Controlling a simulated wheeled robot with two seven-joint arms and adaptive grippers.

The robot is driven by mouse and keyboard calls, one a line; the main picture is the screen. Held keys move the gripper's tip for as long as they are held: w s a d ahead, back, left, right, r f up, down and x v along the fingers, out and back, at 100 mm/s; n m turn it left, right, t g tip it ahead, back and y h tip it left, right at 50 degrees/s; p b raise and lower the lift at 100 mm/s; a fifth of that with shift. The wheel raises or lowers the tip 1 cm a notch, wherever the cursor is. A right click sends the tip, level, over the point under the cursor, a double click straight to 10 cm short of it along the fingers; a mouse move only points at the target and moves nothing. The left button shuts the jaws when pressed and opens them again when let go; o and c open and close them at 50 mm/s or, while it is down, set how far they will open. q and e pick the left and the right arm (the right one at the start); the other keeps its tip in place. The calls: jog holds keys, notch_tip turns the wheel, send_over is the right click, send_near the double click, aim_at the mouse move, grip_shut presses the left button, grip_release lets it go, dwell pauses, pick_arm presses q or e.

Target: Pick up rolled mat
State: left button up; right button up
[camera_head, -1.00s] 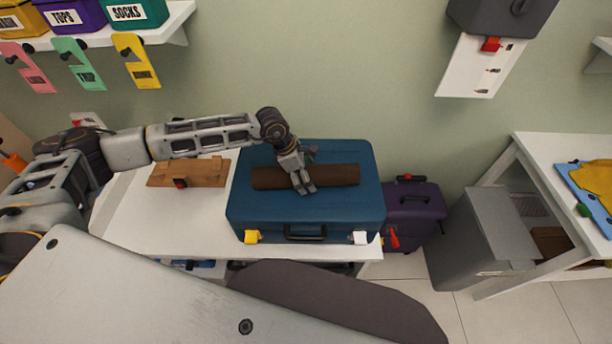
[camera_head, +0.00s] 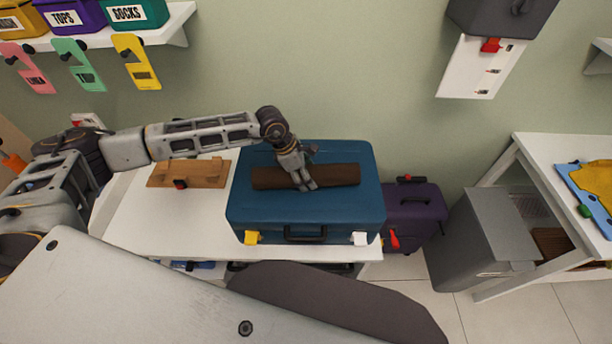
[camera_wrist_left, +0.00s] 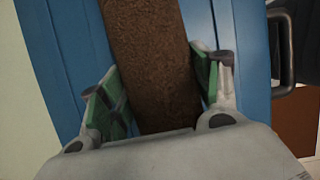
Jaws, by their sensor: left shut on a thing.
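The rolled mat (camera_head: 335,175) is a brown cylinder lying lengthwise across the lid of a closed blue suitcase (camera_head: 260,210). My left gripper (camera_head: 305,184) reaches down over the mat near its middle and is shut on it. In the left wrist view, the mat (camera_wrist_left: 148,65) runs between the two green-padded fingers of my left gripper (camera_wrist_left: 163,95), with the blue lid on both sides. The mat appears to rest on the lid; I cannot tell whether there is a gap under it. My right gripper is not in view.
The suitcase stands on a white table (camera_head: 140,220). A wooden piece (camera_head: 205,174) with a red knob lies left of it. A purple suitcase (camera_head: 425,210) stands on the floor to the right, then a grey bin (camera_head: 470,235). A shelf with labelled boxes (camera_head: 135,14) is at upper left.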

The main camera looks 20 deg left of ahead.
pick_arm(q)
notch_tip(320, 180, up, 9)
jog(key=shift+r+b, duration=0.1)
jog(key=shift+b, duration=0.65)
jog(key=shift+r, duration=0.2)
